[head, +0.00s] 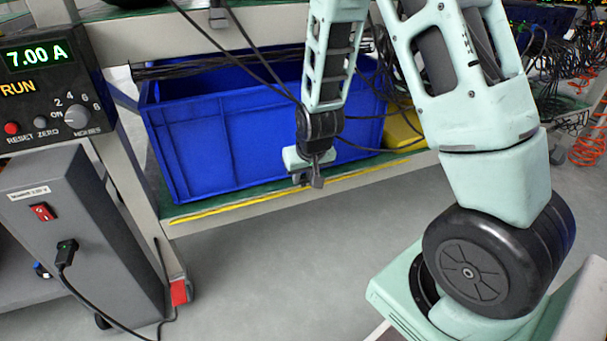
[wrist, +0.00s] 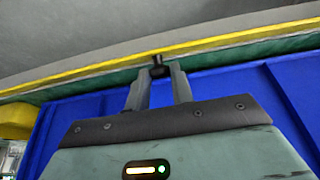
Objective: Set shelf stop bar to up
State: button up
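The yellow shelf stop bar (head: 235,210) runs along the front edge of the lower shelf, low in front of the blue crate. In the wrist view it crosses the top as a yellow strip (wrist: 75,74). A small dark knob (wrist: 158,68) shows at the bar. My gripper (head: 309,180) is at the shelf's front edge near the middle of the bar. In the wrist view its fingers (wrist: 159,74) are apart, with the knob between their tips. I cannot tell whether the fingers touch the knob.
A large blue crate (head: 270,132) stands on the shelf behind the bar, with a yellow bin (head: 402,132) to its right. Black cables hang in front of the crate. A grey power cabinet (head: 85,235) stands at left. The floor (head: 290,265) before the shelf is clear.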

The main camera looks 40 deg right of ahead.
jog(key=p, duration=0.2)
jog(key=shift+w+r+g+p, duration=0.25)
jog(key=shift+r+g+p, duration=0.1)
jog(key=shift+g, duration=0.05)
grip_shut()
jog(key=shift+w+d+f+g+p, duration=0.15)
jog(key=shift+g+p, duration=0.15)
jog(key=shift+p, duration=0.3)
jog(key=o, duration=1)
grip_release()
jog(key=p+v, duration=0.8)
jog(key=v, duration=0.9)
jog(key=shift+d, duration=0.2)
